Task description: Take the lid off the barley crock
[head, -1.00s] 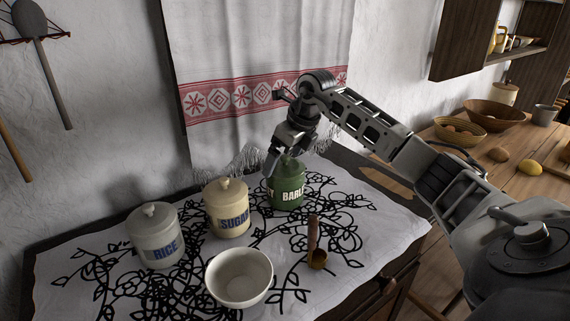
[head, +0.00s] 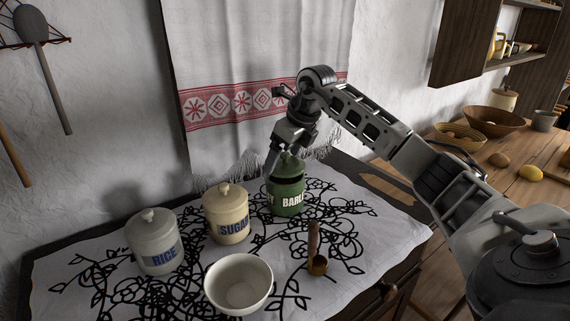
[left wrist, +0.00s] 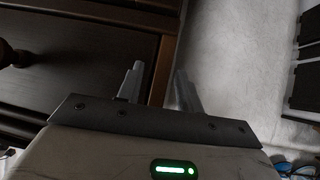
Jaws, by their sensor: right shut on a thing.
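The green barley crock (head: 287,202) stands upright at the back of the cloth, and a dark opening shows at its top. My right gripper (head: 285,158) comes down from above and is shut on the green lid (head: 290,168). The lid is raised a little above the crock, still close over it. The fingers partly hide the lid and its knob. My left gripper (left wrist: 159,74) shows only in the left wrist view. It is open and empty, beside a dark wooden cabinet front.
The cream sugar crock (head: 227,215) and grey rice crock (head: 155,242) stand left of the barley crock, both lidded. A white bowl (head: 239,284) and a wooden-handled scoop (head: 315,250) are in front. A towel (head: 260,90) hangs behind. Bare cloth lies right of the barley crock.

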